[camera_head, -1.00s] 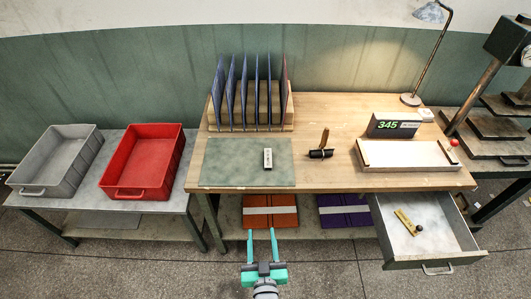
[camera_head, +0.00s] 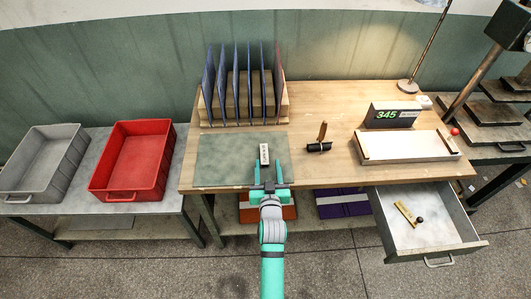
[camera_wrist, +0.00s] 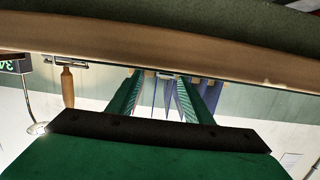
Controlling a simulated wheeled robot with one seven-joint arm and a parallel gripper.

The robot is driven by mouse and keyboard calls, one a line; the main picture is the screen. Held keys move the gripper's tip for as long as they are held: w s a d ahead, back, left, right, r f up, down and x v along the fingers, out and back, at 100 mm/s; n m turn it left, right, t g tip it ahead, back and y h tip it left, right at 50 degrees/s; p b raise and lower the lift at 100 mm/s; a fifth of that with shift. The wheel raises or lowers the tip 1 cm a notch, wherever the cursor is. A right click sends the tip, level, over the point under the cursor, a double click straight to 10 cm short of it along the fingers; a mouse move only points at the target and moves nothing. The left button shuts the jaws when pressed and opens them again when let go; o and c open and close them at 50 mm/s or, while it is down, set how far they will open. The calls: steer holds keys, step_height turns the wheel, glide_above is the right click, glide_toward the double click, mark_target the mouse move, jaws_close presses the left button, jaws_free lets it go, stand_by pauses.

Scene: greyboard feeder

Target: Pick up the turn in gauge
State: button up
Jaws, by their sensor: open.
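A small pale block with dark markings (camera_head: 264,154) lies on the green mat near the front of the wooden table. A brass strip with a black knob (camera_head: 406,213) lies in the open drawer. I cannot tell from looks alone which is the turn in gauge. My gripper (camera_head: 269,173) is open and empty, at the mat's front edge, just on the near side of the pale block. In the wrist view its two green fingers (camera_wrist: 157,88) stand apart with nothing between them; neither the pale block nor the brass strip can be made out there.
The green mat (camera_head: 215,170) lies below a rack of upright blue boards (camera_head: 236,88). A wooden-handled tool (camera_head: 320,140), a display reading 345 (camera_head: 392,115) and a pale tray (camera_head: 407,146) stand to the right. The open drawer (camera_head: 430,238) juts out front right. Red (camera_head: 133,160) and grey (camera_head: 42,158) bins stand left.

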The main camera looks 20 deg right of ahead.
mark_target(264, 152)
steer(key=shift+w+a+f, duration=0.1)
steer(key=shift+w+f, duration=0.05)
steer(key=shift+w, duration=0.75)
steer(key=shift+x, duration=2.65)
steer(key=shift+c, duration=0.7)
steer(key=shift+w+a, duration=0.1)
jaws_close()
